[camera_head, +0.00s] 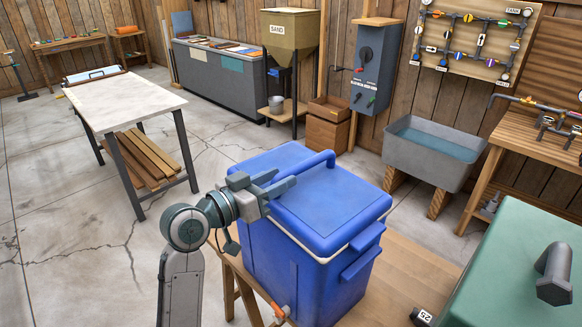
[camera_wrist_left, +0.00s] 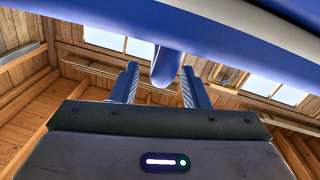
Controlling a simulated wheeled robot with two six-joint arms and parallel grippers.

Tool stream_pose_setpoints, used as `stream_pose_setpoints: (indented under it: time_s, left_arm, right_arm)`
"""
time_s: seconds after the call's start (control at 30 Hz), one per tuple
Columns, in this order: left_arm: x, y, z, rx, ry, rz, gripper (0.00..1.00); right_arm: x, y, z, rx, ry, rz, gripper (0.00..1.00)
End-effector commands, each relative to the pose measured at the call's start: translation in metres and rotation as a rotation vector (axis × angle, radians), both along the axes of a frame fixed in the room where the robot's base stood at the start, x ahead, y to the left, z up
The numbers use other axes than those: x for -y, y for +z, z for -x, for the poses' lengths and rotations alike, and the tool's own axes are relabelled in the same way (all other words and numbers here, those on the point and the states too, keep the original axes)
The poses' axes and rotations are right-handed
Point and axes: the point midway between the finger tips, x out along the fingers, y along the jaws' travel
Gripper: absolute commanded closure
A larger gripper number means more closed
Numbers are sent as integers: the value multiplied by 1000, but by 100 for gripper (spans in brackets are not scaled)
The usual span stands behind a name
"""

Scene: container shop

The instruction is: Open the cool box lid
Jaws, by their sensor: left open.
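The blue cool box (camera_head: 312,275) stands on a wooden bench, and its blue lid (camera_head: 325,205) lies flat and shut on top. A rounded blue handle bar (camera_head: 314,162) runs along the lid's left side. My left gripper (camera_head: 279,181) is at the lid's left edge, open, with its fingers pointing at the bar. In the left wrist view, a blue rounded piece (camera_wrist_left: 167,66) shows between the two spread fingers, which are apart from it on both sides. The fingers hide part of the lid's edge in the head view. My right gripper is not in view.
A green box with a dark handle (camera_head: 555,275) stands at the lower right. A grey sink (camera_head: 432,155) and a sand hopper (camera_head: 290,35) stand behind. A white-topped table (camera_head: 125,100) is at the left.

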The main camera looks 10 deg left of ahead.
Motion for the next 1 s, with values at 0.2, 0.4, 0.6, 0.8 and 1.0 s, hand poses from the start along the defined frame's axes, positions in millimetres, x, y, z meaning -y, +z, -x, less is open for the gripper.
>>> stream_pose_setpoints:
  time_s: [0.2,0.4,0.6,0.8,1.0]
  left_arm:
    - [19,2,-23,-2,-1,3,59]
    - [27,0,-31,-1,1,-1,59]
    - [27,0,-32,0,1,-1,59]
    - [27,0,-32,0,1,-1,86]
    - [27,0,-32,0,0,0,100]
  right_arm:
    - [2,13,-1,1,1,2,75]
    - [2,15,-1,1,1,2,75]
    - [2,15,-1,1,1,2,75]
    - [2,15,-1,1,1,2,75]
    - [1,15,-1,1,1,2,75]
